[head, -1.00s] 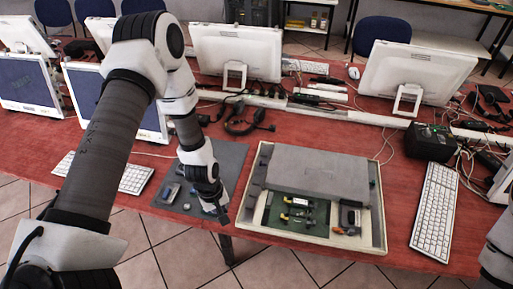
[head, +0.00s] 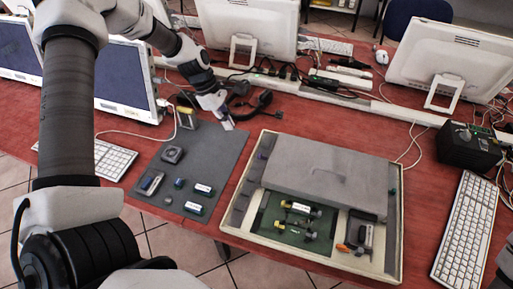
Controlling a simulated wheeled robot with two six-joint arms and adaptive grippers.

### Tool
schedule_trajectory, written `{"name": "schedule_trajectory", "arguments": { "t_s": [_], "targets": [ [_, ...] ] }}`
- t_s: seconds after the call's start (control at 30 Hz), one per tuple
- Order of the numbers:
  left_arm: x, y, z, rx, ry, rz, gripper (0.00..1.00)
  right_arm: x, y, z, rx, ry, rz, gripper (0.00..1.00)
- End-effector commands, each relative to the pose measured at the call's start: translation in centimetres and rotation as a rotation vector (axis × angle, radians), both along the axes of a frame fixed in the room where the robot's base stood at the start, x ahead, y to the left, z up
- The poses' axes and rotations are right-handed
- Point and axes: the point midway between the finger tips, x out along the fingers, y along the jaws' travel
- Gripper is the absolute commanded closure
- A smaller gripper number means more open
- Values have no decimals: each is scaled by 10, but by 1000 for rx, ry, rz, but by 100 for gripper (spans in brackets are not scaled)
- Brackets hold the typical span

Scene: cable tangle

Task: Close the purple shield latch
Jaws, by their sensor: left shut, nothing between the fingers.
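The grey shield (head: 325,175) lies flat over the back part of a cream-rimmed tray (head: 318,258). A small purplish part (head: 262,156) at the shield's back left corner looks like the purple latch; it is too small to tell whether it is open or closed. My left gripper (head: 229,126) is shut and empty above the back edge of the dark mat, left of the tray and apart from the purplish part. My right gripper is out of view.
The grey mat (head: 215,150) holds several small modules and a dark square block (head: 172,154). Green boards (head: 297,220) and an orange-and-grey part (head: 357,238) sit in the tray's front. Monitors, cables and a black box (head: 468,146) stand behind; a keyboard (head: 467,232) lies right.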

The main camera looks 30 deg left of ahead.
Motion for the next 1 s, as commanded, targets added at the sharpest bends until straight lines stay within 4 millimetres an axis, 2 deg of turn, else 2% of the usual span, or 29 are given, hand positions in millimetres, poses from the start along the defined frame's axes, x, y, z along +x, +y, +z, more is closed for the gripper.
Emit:
{"name": "schedule_trajectory", "arguments": {
  "t_s": [0.17, 0.5, 0.73, 1.0],
  "targets": [
    [1, -9, -23, 2, 4, -2, 100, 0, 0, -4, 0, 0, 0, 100],
    [7, -36, -93, 3, 3, -4, 100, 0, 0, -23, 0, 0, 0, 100],
    [16, -69, -90, 2, 0, -4, 100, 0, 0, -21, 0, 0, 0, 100],
    [18, -75, -89, 1, 0, -2, 100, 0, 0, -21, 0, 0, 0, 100]
  ]
}}
